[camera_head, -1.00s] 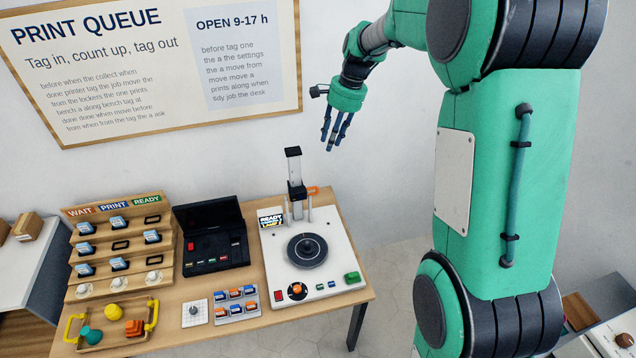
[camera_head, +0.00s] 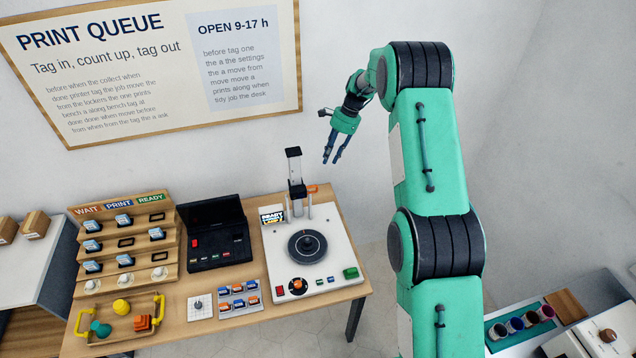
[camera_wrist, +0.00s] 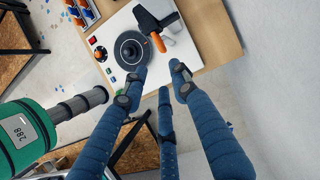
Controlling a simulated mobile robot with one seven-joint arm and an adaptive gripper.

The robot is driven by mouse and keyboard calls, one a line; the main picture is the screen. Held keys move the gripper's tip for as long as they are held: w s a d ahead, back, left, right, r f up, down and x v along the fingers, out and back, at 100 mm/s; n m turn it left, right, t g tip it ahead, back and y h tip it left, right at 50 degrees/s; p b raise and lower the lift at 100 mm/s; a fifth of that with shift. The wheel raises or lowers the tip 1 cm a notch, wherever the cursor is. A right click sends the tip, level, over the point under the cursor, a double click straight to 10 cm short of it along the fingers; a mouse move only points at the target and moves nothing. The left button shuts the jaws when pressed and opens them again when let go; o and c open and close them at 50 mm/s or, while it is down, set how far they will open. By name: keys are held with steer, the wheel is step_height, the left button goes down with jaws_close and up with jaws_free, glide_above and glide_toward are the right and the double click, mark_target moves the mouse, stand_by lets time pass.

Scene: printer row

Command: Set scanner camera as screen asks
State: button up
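The scanner (camera_head: 338,262) is a white base on the right end of the table, with a dark round turntable (camera_head: 307,246). A dark upright post (camera_head: 294,170) stands at its back, with an orange part beside it. A small screen (camera_head: 272,214) at the back left reads "READY" over a second line too small to read surely. Red, orange-ringed and green controls line the front. My gripper (camera_head: 333,154) hangs above and behind the scanner, apart from it. In the wrist view its blue fingers (camera_wrist: 158,85) are spread and empty, with the turntable (camera_wrist: 131,48) and orange lever (camera_wrist: 158,42) beyond them.
A tag rack (camera_head: 128,243), an open black case (camera_head: 215,238), a tile of small cartridges (camera_head: 239,300) and a yellow-handled tray (camera_head: 110,329) fill the table's left. A wall sign (camera_head: 150,60) hangs behind. Another bench with cups (camera_head: 515,325) is at lower right.

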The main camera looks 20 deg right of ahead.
mark_target(303, 187)
steer(key=shift+w+d+f, duration=0.1)
steer(key=shift+w+f, duration=0.1)
steer(key=shift+f, duration=0.3)
steer(key=shift+f, duration=0.15)
steer(key=p+x, duration=0.1)
steer(key=x, duration=1.2)
steer(key=shift+f+p, duration=0.25)
steer(key=shift+p, duration=0.05)
steer(key=shift+r, duration=0.1)
jaws_close()
